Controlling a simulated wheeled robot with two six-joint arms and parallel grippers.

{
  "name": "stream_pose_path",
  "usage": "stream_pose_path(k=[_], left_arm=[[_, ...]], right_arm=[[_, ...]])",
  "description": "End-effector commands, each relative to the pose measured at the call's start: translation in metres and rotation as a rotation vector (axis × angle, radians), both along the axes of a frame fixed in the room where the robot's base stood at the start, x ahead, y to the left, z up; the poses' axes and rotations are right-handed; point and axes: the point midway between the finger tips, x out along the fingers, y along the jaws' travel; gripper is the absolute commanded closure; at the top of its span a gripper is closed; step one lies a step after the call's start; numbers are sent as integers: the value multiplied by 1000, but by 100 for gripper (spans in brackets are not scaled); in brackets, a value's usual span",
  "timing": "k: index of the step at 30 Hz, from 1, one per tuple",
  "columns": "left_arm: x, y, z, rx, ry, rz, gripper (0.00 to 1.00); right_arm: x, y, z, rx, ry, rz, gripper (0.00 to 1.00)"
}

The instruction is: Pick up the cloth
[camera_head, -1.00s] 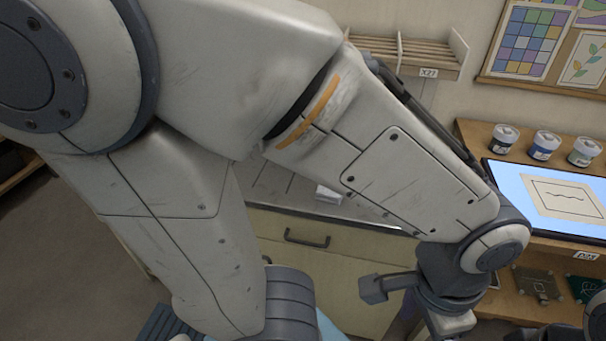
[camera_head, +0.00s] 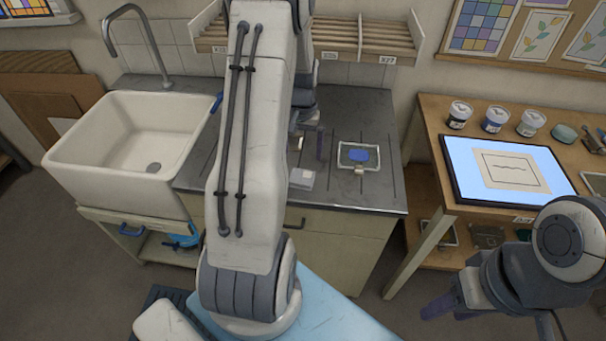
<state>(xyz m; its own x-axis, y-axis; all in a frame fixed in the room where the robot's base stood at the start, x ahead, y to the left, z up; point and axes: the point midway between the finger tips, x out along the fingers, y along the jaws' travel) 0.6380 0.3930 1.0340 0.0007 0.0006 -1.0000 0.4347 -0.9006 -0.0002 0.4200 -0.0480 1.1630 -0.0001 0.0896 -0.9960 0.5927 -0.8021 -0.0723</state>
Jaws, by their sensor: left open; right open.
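A small pale folded-looking piece (camera_head: 302,179), which may be the cloth, lies on the grey counter (camera_head: 375,190) near its front edge. My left gripper (camera_head: 308,144) is over the counter just behind this piece, open and with nothing visible between its fingers; my arm hides part of it. My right gripper (camera_head: 452,311) is open and empty at the lower right, in front of the wooden desk.
A white sink (camera_head: 75,150) with a tap stands left of the counter, with blue items (camera_head: 183,238) on the shelf below. A slatted rack (camera_head: 362,42) hangs behind. The wooden desk (camera_head: 430,110) holds a lit panel (camera_head: 465,180) and several paint jars (camera_head: 495,119).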

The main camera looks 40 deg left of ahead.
Motion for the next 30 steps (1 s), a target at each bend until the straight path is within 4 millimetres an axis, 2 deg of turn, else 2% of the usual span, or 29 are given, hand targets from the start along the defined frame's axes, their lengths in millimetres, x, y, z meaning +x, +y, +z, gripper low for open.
stream_pose_path(k=[6, 14, 18, 21, 25, 30], left_arm=[[-1, -2, -33, -2, 4, -2, 0], [-4, -4, -52, -4, 5, -3, 0], [-9, -6, -72, -4, 7, -3, 0], [-7, -5, -85, -3, 3, -3, 0], [-7, -5, -93, -1, 2, -3, 0], [-6, -4, -94, 0, 0, -2, 0]], right_arm=[[0, 0, 9, 0, 0, 0, 50], [0, 0, 20, 0, 0, -1, 50], [0, 0, 32, 0, 0, 0, 50], [0, 0, 34, 0, 0, 1, 50], [0, 0, 35, 0, 0, 1, 50], [0, 0, 34, 0, 0, 1, 50]])
